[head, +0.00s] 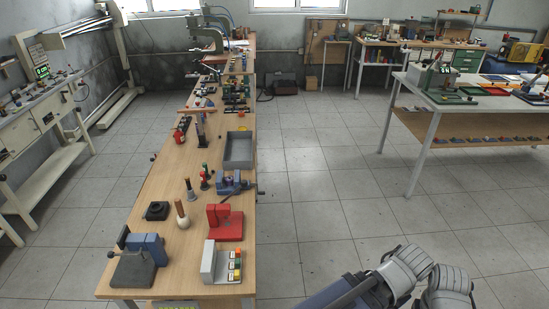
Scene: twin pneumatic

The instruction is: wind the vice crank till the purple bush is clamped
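A blue vice-like device (228,183) sits at the right edge of the long wooden bench, with a dark bar or handle beside it. A larger blue and grey block device (148,247) stands at the bench's near left corner, with a thin lever at its left side. I cannot tell for certain which is the task's vice. I cannot make out the purple bush at this size. Pale grey and blue links of my own arm show at the bottom right, off the bench. No fingertips of either gripper are visible.
The long bench (165,208) also bears a red bracket (225,222), a grey tray (239,150), a grey block with coloured buttons (222,263), and a round-based wooden-handled tool (182,215). Open tiled floor (315,190) lies right of it. Another table (480,118) stands at the right.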

